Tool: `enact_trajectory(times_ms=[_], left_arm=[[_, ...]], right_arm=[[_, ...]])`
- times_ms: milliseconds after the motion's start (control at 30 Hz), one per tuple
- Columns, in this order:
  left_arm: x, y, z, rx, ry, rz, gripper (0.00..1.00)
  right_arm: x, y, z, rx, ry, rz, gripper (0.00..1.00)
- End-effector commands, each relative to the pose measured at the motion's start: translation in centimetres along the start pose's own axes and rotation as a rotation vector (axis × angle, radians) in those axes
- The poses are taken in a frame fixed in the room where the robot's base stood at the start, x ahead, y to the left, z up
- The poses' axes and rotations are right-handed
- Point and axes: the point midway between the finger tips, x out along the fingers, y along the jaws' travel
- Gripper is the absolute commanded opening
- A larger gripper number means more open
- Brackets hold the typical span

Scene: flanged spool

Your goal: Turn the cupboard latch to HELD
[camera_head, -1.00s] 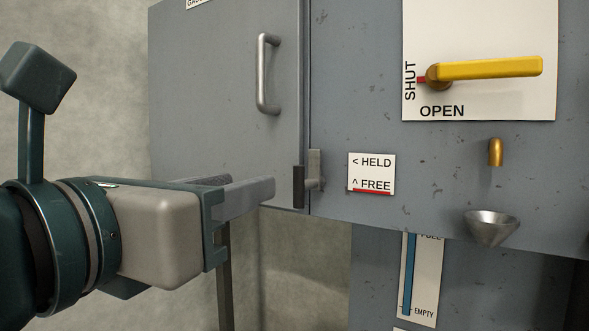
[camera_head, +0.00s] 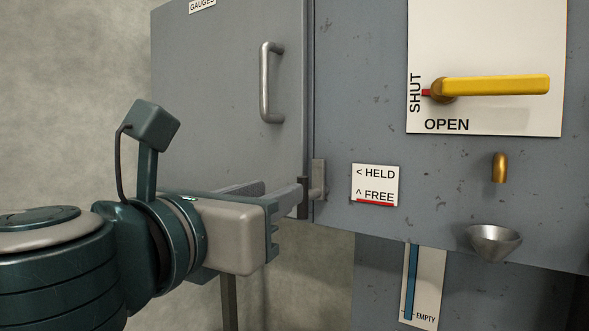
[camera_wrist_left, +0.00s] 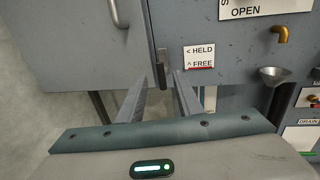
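The cupboard latch (camera_head: 317,178) is a small grey upright bar with a dark grip, beside the door's right edge. It stands upright, in line with the up arrow by FREE on the HELD/FREE label (camera_head: 375,186). My left gripper (camera_head: 280,191) comes in from the left, its fingertips at the dark grip. In the left wrist view the fingers (camera_wrist_left: 162,78) are apart, with the latch (camera_wrist_left: 161,70) showing between their tips. I cannot tell whether either finger touches it. My right gripper is in neither view.
The grey cupboard door (camera_head: 215,100) has a bar handle (camera_head: 270,82) above my left gripper. Right of the latch are a yellow lever (camera_head: 495,86) pointing right, a brass spout (camera_head: 499,168) and a metal funnel (camera_head: 494,240). A gauge (camera_head: 411,285) hangs below.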

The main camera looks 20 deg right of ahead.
Motion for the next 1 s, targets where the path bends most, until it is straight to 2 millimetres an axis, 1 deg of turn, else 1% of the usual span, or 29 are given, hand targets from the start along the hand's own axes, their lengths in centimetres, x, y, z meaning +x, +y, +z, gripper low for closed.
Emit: enact_trajectory(times_ms=[33,300,500,700,1000], left_arm=[[1.0,0.0,0.4,-0.003,0.003,0.001,0.32],[5.9,0.0,0.4,-0.002,0.003,0.001,0.32],[9.0,0.1,0.3,-0.002,0.002,0.002,0.32],[10.7,0.0,0.1,-0.001,0.0,0.001,0.32],[11.1,0.0,0.0,0.0,0.0,0.0,0.32]], right_arm=[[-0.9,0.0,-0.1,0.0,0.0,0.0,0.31],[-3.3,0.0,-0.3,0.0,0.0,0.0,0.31],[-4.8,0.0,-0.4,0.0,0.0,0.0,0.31],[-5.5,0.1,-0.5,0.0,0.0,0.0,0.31],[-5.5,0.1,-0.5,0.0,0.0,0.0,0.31]])
